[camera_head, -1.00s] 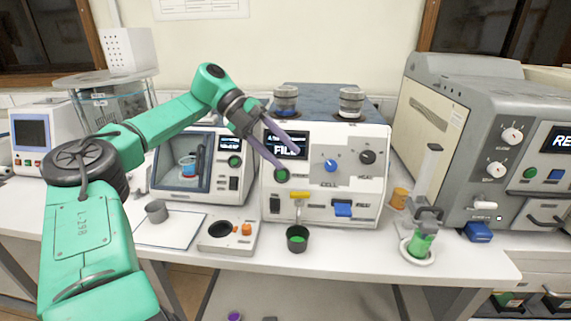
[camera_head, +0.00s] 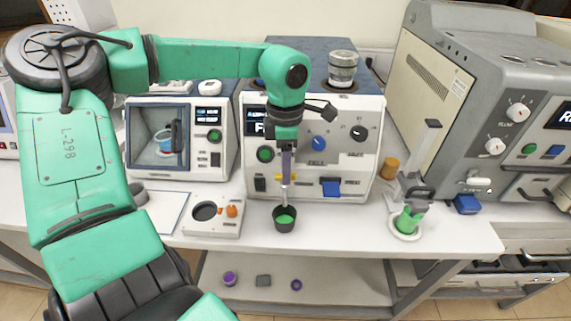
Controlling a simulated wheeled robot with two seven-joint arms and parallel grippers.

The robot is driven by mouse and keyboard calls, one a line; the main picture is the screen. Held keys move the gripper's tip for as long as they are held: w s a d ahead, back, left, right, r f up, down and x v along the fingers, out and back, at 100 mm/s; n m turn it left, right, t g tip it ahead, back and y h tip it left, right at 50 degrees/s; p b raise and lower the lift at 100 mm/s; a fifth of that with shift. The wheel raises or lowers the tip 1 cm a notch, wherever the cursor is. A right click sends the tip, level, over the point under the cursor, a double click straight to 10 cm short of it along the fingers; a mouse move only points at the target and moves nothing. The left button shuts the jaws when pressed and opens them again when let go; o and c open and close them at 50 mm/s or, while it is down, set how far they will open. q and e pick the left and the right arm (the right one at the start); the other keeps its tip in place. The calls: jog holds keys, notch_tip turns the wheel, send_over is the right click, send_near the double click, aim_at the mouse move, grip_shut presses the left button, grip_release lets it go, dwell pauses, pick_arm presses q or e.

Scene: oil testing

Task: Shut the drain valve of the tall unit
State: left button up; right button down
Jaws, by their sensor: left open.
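The unit with two cups on top (camera_head: 335,188) stands mid-table, with a display, knobs and a blue switch on its front. Low on that front is a yellow valve handle (camera_head: 279,177), partly covered by my fingers. A dark cup with green contents (camera_head: 285,219) stands on the table beneath it. My left gripper (camera_head: 286,188) points down in front of the valve, its purple-grey fingers open. They overlap the handle in the picture; I cannot tell whether they touch it. My right gripper is not in view.
A smaller windowed unit (camera_head: 226,130) stands to the left. A white base with an orange knob (camera_head: 231,211) lies before it. A green cup (camera_head: 409,222) under a grey stand and a large grey machine (camera_head: 455,100) are on the right. The front table edge is close.

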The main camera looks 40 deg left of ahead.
pick_arm(q)
jog(key=shift+s+f, duration=0.1)
jog(key=shift+f, duration=0.3)
jog(key=shift+d+f, duration=0.1)
grip_shut()
jog(key=shift+f+m+b, duration=0.15)
jog(key=shift+m+b, duration=0.35)
jog(key=shift+m, duration=0.3)
jog(key=shift+r, duration=0.2)
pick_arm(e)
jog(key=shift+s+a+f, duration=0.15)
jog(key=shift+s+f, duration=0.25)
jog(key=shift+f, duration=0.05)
pick_arm(q)
grip_release()
